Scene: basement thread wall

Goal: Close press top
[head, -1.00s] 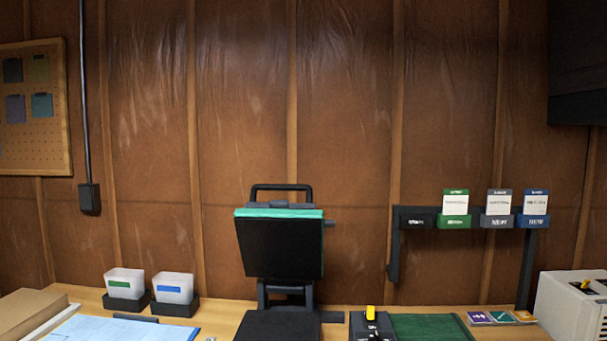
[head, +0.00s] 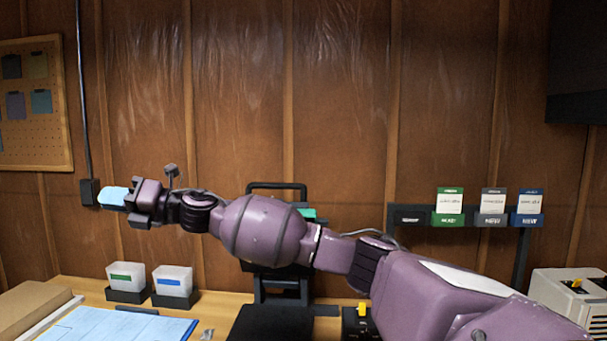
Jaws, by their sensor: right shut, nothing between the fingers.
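The press stands at the middle of the bench with its black top raised open. In the head view its handle bar (head: 277,187) shows above my right arm, and a small bit of the teal pad (head: 308,214) shows beside it. Most of the raised top is hidden behind my arm. The black lower plate of the press (head: 270,325) shows at the bottom edge. My right gripper (head: 112,197) is shut and empty, with pale blue fingertips. It is far to the left of the press, in front of the wall, pointing left. My left gripper is not in view.
Two white bins (head: 173,281) in black trays stand left of the press. A blue sheet (head: 125,325) lies in front of them. A black control box with a yellow switch (head: 361,310) sits beside the press.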

